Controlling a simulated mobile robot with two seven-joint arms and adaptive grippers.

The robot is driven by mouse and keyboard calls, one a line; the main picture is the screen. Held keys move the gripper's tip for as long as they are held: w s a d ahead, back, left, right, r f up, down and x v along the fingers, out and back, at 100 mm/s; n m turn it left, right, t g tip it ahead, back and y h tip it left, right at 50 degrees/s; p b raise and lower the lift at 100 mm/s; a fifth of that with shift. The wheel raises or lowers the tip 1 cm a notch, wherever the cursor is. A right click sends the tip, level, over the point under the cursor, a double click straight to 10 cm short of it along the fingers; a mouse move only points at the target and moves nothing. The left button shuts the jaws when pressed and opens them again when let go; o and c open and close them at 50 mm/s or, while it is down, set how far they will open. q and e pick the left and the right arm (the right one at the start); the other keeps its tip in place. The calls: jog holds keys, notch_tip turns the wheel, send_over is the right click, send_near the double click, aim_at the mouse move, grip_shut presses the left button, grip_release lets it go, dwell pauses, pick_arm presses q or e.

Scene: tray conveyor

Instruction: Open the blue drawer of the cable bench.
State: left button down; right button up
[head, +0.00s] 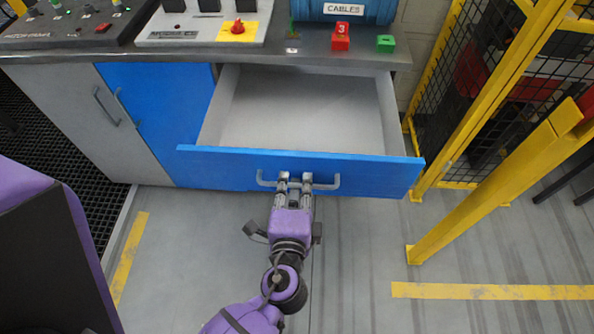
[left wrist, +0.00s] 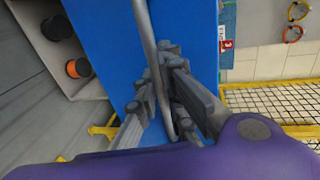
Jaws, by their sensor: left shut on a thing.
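The blue drawer (head: 370,172) of the cable bench is pulled well out, and its grey inside (head: 300,112) looks empty. Its front also fills the middle of the left wrist view (left wrist: 100,25). A grey bar handle (head: 328,185) is on the drawer front; it crosses the left wrist view (left wrist: 147,35) as a metal bar. My left gripper (head: 295,183) is shut on this handle, with its fingers around the bar in the left wrist view (left wrist: 170,95). My right gripper is not in view.
The bench top (head: 390,57) holds a red block (head: 341,37), a green block (head: 386,43) and control panels. A blue cabinet door (head: 155,105) is left of the drawer. Dark spools (left wrist: 78,68) sit below the drawer. A yellow post and rail (head: 500,185) stand at the right.

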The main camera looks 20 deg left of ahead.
pick_arm(q)
jog(key=shift+s+d, duration=0.15)
jog(key=shift+s, duration=0.3)
jog(key=c, duration=2.1)
grip_release()
jog(key=shift+s, duration=0.1)
jog(key=v, duration=0.7)
jog(key=shift+s+d, duration=0.1)
jog(key=shift+s, duration=0.05)
